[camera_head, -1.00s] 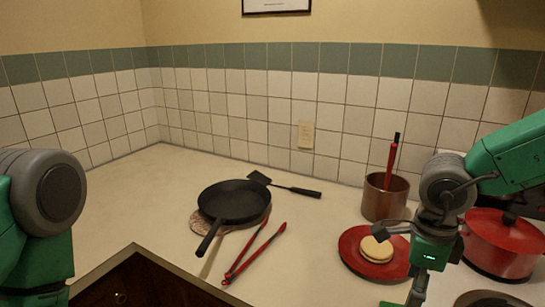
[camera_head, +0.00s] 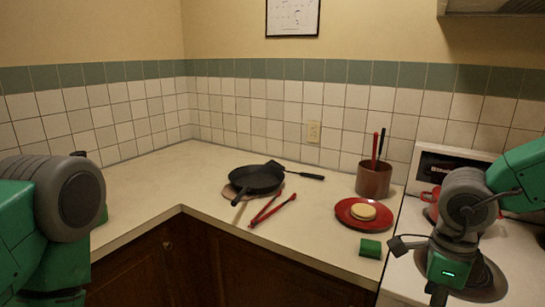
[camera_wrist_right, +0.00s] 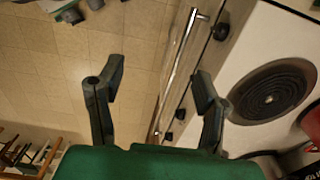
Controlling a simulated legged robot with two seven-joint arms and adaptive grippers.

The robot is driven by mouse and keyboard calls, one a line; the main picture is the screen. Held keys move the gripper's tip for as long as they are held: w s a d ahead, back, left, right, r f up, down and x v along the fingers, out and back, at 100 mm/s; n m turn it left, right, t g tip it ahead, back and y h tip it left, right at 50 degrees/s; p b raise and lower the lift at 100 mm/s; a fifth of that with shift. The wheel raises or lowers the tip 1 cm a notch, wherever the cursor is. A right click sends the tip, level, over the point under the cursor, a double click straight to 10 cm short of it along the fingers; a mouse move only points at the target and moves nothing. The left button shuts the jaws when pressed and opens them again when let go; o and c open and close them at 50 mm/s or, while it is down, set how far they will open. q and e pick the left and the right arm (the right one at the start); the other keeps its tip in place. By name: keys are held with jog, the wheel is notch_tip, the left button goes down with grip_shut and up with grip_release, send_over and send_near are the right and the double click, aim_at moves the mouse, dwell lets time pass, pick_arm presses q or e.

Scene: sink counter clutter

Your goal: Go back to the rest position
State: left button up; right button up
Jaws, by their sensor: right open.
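My right gripper (camera_head: 417,268) hangs at the lower right in the head view, in front of the stove. In the right wrist view its two fingers (camera_wrist_right: 158,82) are spread apart with nothing between them. It points down past the stove's front edge toward the tiled floor. My left arm shows at the left edge of the head view, but its gripper fingers are out of sight.
A red plate (camera_head: 346,218) with a round bun-like item (camera_head: 363,212) is on the counter, beside a green block (camera_head: 370,248), red tongs (camera_head: 272,209), a black pan (camera_head: 257,179) and a brown pot (camera_head: 374,182). The stove's oven handle (camera_wrist_right: 178,70) is near my right gripper.

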jog(key=s+d+f+n+t+h+b, duration=0.1)
jog(key=s+d+f+n+h+b, duration=0.15)
jog(key=f+n, duration=0.6)
jog(key=s+d+f+n+t+h+b, duration=0.2)
jog(key=s+d+f+n+b, duration=0.15)
jog(key=f, duration=1.05)
pick_arm(q)
notch_tip(320, 180, down, 10)
jog(key=b, duration=0.3)
jog(key=shift+s+r+b, duration=0.15)
jog(key=shift+s+b, duration=0.15)
jog(key=shift+b, duration=0.05)
pick_arm(e)
jog(key=s+a+f+n+g+y, duration=0.1)
jog(key=s+a+f+n+y, duration=0.1)
jog(key=s+f+n, duration=0.4)
jog(key=s+a+f+n+g+y, duration=0.1)
jog(key=s+a+f+n+y, duration=0.1)
jog(key=s+f+n, duration=0.4)
jog(key=s+a, duration=0.1)
jog(key=s, duration=0.3)
jog(key=shift+s+a+f+n, duration=0.2)
jog(key=shift+s+f+n, duration=0.1)
jog(key=shift+n, duration=0.1)
pick_arm(q)
jog(key=shift+d, duration=0.2)
pick_arm(e)
jog(key=shift+d+y, duration=0.15)
jog(key=shift+y, duration=0.1)
